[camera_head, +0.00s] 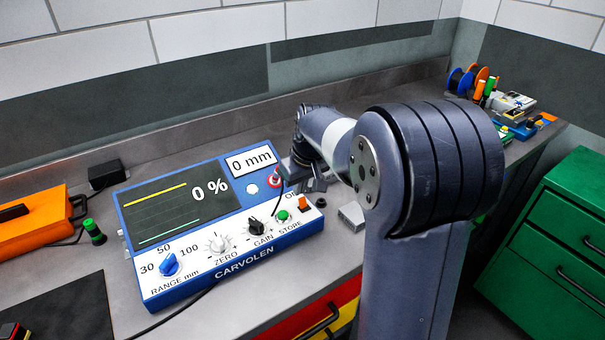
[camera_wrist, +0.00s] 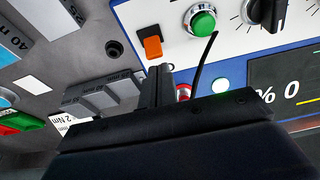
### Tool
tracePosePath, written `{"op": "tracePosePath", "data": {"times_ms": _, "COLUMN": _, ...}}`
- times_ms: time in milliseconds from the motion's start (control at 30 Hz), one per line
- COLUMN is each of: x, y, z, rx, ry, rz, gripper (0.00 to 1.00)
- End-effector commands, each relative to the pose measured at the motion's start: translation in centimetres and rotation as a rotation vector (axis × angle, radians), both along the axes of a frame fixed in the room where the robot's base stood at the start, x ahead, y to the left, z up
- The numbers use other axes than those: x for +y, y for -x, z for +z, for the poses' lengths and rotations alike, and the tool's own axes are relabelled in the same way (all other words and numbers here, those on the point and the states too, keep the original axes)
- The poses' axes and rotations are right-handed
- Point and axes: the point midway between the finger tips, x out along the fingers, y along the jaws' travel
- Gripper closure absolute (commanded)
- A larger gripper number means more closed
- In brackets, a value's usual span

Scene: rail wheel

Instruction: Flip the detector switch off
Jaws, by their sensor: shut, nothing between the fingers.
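The blue and white CARVOLEN detector (camera_head: 215,262) stands on the bench, its screen (camera_head: 178,212) lit with 0 % and "0 mm" beside it. The orange switch (camera_head: 304,203) is at the right end of its front panel. In the wrist view the orange switch (camera_wrist: 153,47) shows next to the green button (camera_wrist: 201,22). My gripper (camera_head: 303,180) is over the detector's right end, behind the switch in the head view. In the wrist view my gripper (camera_wrist: 159,70) is shut and empty, its tips close to the switch. I cannot tell whether they touch.
A black cable (camera_wrist: 204,62) rises close beside my fingers. A grey stepped block (camera_wrist: 105,98) lies on the bench beside the detector. An orange case (camera_head: 32,222) stands at the left. A green drawer cabinet (camera_head: 560,235) stands at the right.

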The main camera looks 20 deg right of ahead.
Motion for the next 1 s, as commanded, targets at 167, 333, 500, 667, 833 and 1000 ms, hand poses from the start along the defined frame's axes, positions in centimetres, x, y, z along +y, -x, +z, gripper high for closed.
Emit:
{"op": "tracePosePath", "data": {"times_ms": 167, "x": 0.1, "y": -0.4, "z": -1.5, "rx": 0.001, "ry": -0.001, "rz": 0.0, "gripper": 1.0}}
{"op": "tracePosePath", "data": {"times_ms": 333, "x": 0.2, "y": -0.5, "z": -1.8, "rx": -0.001, "ry": 0.0, "rz": 0.0, "gripper": 1.0}}
{"op": "tracePosePath", "data": {"times_ms": 500, "x": 0.2, "y": -0.5, "z": -1.8, "rx": -0.001, "ry": -0.001, "rz": -0.001, "gripper": 1.0}}
{"op": "tracePosePath", "data": {"times_ms": 667, "x": 0.1, "y": -0.5, "z": -1.8, "rx": -0.006, "ry": -0.002, "rz": -0.001, "gripper": 1.0}}
{"op": "tracePosePath", "data": {"times_ms": 833, "x": 0.1, "y": -0.3, "z": -2.0, "rx": -0.035, "ry": -0.012, "rz": -0.002, "gripper": 1.0}}
{"op": "tracePosePath", "data": {"times_ms": 1000, "x": 0.1, "y": -0.2, "z": -1.8, "rx": -0.054, "ry": -0.018, "rz": -0.001, "gripper": 1.0}}
